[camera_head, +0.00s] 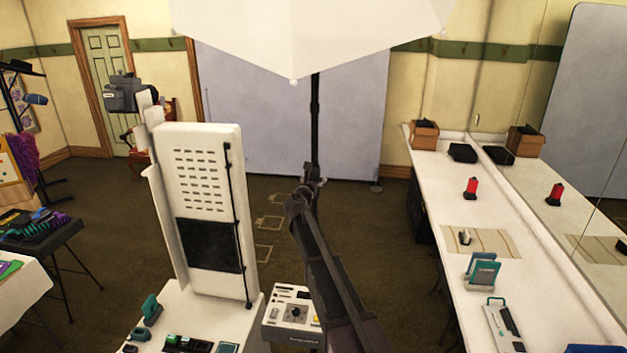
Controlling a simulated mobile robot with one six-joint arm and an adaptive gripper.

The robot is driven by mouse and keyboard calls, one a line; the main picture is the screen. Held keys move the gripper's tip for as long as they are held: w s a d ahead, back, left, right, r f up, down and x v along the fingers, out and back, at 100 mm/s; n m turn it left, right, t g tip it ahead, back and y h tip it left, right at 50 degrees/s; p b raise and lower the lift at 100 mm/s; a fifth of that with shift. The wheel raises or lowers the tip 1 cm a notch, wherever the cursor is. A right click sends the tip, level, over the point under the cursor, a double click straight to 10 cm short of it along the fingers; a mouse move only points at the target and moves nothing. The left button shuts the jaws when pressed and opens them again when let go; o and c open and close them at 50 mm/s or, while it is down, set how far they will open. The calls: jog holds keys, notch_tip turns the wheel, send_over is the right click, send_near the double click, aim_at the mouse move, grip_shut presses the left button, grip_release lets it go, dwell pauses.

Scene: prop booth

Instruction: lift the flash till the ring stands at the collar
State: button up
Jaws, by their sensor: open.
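The flash stand's thin black pole (315,100) runs down from the white umbrella-like flash head (310,35), which is cut off by the top edge. My dark arm reaches up from the bottom edge. My gripper (306,189) is at its far end, open, overlapping the lower part of the pole in the picture. I cannot tell whether it touches the pole or stands in front of it. The ring and the collar are too small and dark to tell apart here. The lower part of the stand is hidden behind my arm.
A white slotted panel (202,155) stands left, with a grey device (124,96) near its top. A control box (293,314) sits beside its base. A long white counter (440,185) with small props runs along the right mirror.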

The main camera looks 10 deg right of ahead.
jog(key=shift+s, duration=0.1)
jog(key=v, duration=1.2)
dwell(0.4)
jog(key=s+d+f+m+g+b, duration=0.5)
jog(key=s+f+m+b, duration=0.3)
jog(key=f, duration=0.5)
jog(key=s+d+f+m+g+b, duration=0.4)
jog(key=s+d+f+m+b, duration=0.15)
jog(key=s+f+m, duration=0.6)
jog(key=s+a+f+m+g+y+b, duration=0.2)
jog(key=s+f+m+g+y+b, duration=0.1)
jog(key=f, duration=0.6)
jog(key=s+a+f+m+g+y+b, duration=0.3)
jog(key=s+f+m+b, duration=0.5)
jog(key=s, duration=0.4)
notch_tip(320, 180, down, 3)
jog(key=shift+s+a+r+g+y+b, duration=0.2)
jog(key=shift+g+y+b, duration=0.3)
jog(key=shift+y, duration=0.6)
